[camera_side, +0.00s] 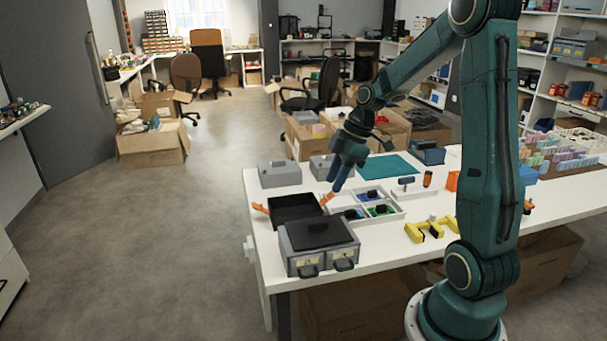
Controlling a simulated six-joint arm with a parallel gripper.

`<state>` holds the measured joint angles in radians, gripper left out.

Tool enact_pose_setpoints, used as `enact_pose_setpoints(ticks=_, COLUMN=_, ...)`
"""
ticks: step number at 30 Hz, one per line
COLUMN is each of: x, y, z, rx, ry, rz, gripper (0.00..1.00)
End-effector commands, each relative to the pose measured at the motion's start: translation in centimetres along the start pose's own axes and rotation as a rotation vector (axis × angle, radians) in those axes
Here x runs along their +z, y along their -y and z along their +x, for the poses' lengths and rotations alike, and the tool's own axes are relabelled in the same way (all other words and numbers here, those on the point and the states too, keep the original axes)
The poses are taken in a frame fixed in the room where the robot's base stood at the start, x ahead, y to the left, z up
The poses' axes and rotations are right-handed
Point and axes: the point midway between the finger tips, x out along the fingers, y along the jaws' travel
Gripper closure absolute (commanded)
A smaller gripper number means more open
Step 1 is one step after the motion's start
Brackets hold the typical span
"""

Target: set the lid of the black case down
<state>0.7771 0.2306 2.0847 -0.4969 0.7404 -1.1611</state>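The black case (292,210) sits near the table's left edge, with a dark, hollow-looking top. An orange piece (261,209) sticks out at its left side, and another orange piece (327,198) stands at its right side. I cannot tell whether these belong to the case or its lid, and I cannot make out a separate lid. My gripper (337,186) points down just right of the case, close to the right orange piece. Whether it touches that piece, and whether its fingers are open or shut, is too small to tell.
A grey drawer unit with a black top (318,248) stands in front of the case. Grey boxes (279,174) stand behind it. A teal mat (390,166) lies behind.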

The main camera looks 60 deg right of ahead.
Motion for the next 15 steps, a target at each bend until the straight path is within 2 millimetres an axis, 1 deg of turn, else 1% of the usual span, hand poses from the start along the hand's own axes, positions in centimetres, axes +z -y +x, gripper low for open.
enact_pose_setpoints(ticks=1, x=-0.9, y=0.8, z=-0.5, rx=0.01, ry=0.01, rz=0.009, gripper=0.66)
enact_pose_setpoints(ticks=3, x=-1.9, y=1.8, z=-1.2, rx=0.025, ry=0.024, rz=0.035, gripper=0.66)
enact_pose_setpoints(ticks=5, x=-2.9, y=3.0, z=-1.8, rx=0.039, ry=0.037, rz=0.062, gripper=0.66)
enact_pose_setpoints(ticks=9, x=-4.8, y=5.9, z=-3.3, rx=0.082, ry=0.059, rz=0.131, gripper=0.66)
enact_pose_setpoints(ticks=15, x=-6.6, y=10.2, z=-5.2, rx=0.146, ry=0.066, rz=0.237, gripper=0.66)
